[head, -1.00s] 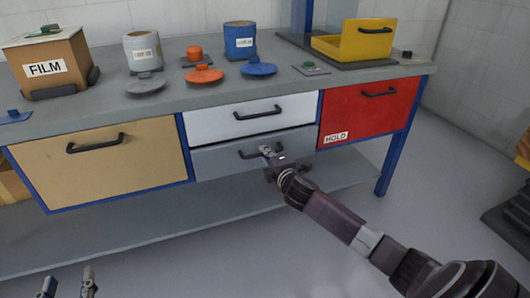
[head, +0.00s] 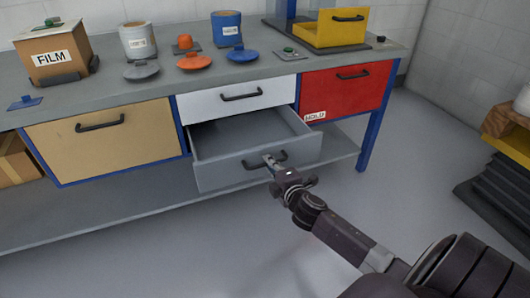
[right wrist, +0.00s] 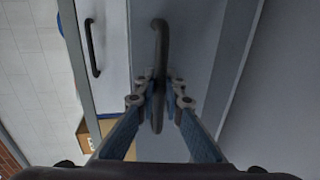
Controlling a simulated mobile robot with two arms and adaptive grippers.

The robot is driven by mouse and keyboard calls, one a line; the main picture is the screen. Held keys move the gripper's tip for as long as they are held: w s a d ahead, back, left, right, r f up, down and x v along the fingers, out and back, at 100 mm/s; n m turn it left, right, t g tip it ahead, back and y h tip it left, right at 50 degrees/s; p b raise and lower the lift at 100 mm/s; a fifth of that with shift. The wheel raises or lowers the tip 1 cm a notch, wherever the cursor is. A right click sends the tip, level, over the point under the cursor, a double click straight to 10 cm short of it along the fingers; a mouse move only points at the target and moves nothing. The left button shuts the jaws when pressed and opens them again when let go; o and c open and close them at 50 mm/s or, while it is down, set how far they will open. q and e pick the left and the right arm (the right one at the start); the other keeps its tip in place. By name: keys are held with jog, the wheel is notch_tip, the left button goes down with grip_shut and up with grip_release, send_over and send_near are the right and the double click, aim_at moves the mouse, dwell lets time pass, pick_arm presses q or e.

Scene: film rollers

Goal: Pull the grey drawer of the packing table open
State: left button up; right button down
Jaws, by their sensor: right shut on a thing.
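The grey drawer (head: 225,172) of the packing table (head: 90,97) stands out from the table, below the white drawer. Its inside shows and looks empty. My right gripper (head: 270,162) is at the drawer's black handle (head: 280,157). In the right wrist view, its two fingers (right wrist: 160,88) are on either side of the handle (right wrist: 159,60) and shut on it. My left gripper does not show in the head view now.
Above the grey drawer is a white drawer (head: 215,103), shut. A tan drawer (head: 75,150) is to the left and a red HOLD drawer (head: 335,92) to the right, both shut. A FILM box, pots, lids and a yellow tray (head: 325,32) stand on top. Floor in front is clear.

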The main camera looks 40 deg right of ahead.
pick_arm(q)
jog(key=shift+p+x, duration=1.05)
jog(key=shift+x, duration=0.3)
pick_arm(e)
jog(key=f+v, duration=0.2)
jog(key=v, duration=0.9)
jog(key=shift+s+f, duration=0.15)
jog(key=shift+s, duration=0.2)
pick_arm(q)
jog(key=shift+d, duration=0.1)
pick_arm(e)
jog(key=c, duration=2)
grip_release()
jog(key=v, duration=1.2)
